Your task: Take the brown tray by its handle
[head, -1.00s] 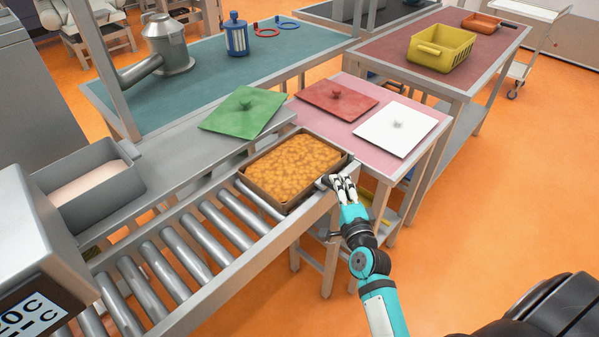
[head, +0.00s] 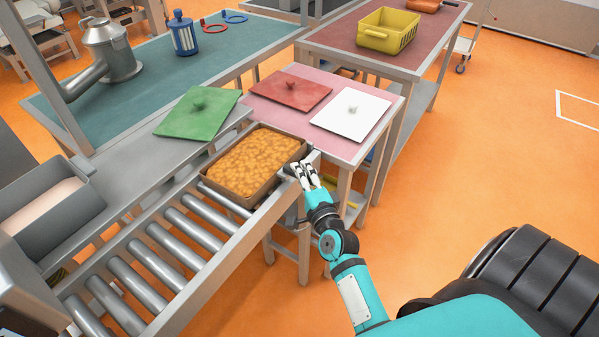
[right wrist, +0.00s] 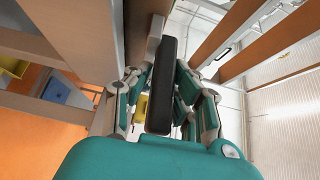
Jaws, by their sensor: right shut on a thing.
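The brown tray (head: 263,193) sits at the far end of the roller conveyor, filled with a golden-brown, lumpy layer. My right gripper (head: 298,170) is at the tray's right end, by the conveyor's end. In the right wrist view, its fingers (right wrist: 158,95) are closed on both sides of a dark upright bar, the tray's handle (right wrist: 162,85). In the head view the fingers hide the handle. My left gripper is not in view.
The conveyor's side rail (head: 215,270) runs along the tray's near side. A grey bin (head: 75,215) stands at left. Orange floor is clear at right.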

